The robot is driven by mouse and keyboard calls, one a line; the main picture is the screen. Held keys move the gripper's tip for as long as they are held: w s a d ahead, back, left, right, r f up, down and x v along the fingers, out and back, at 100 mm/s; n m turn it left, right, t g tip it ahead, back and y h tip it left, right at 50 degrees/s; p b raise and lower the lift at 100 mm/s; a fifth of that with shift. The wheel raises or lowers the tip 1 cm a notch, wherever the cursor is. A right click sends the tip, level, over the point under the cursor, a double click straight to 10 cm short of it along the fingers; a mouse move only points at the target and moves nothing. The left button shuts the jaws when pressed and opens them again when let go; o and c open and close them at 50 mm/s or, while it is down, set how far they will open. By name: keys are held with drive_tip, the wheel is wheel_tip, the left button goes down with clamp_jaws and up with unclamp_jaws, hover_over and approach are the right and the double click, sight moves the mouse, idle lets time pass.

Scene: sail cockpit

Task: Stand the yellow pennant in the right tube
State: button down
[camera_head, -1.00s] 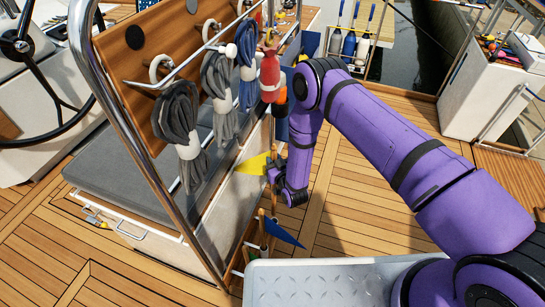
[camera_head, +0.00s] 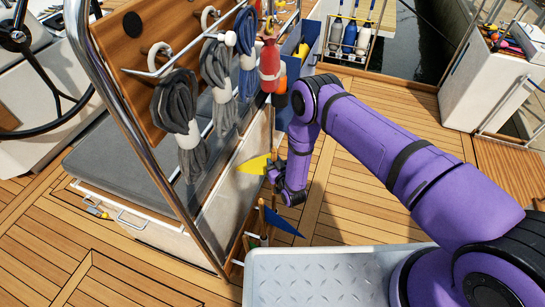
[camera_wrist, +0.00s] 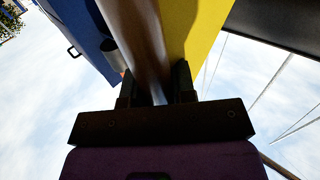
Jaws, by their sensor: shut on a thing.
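The yellow pennant (camera_head: 254,165) is held by my gripper (camera_head: 276,170), its cloth pointing left beside the white seat box. In the wrist view my gripper (camera_wrist: 157,88) is shut on the pennant's wooden stick, with the yellow cloth (camera_wrist: 190,30) to the right of the stick. Below it in the head view, a blue pennant (camera_head: 283,222) stands on a stick near the foot of the rail. The tubes around the sticks there are small and partly hidden, so I cannot tell which is the right one.
A steel rail (camera_head: 130,130) with hanging rope coils (camera_head: 178,120) stands close to the left of my arm. A grey metal platform (camera_head: 310,277) lies in front.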

wheel_tip(320, 180, down, 7)
idle(0.9)
drive_tip(key=c, duration=0.9)
unclamp_jaws()
drive_tip(key=shift+o, duration=0.2)
drive_tip(key=v, duration=1)
drive_tip(key=shift+s, duration=0.35)
drive_tip(key=shift+d, duration=0.15)
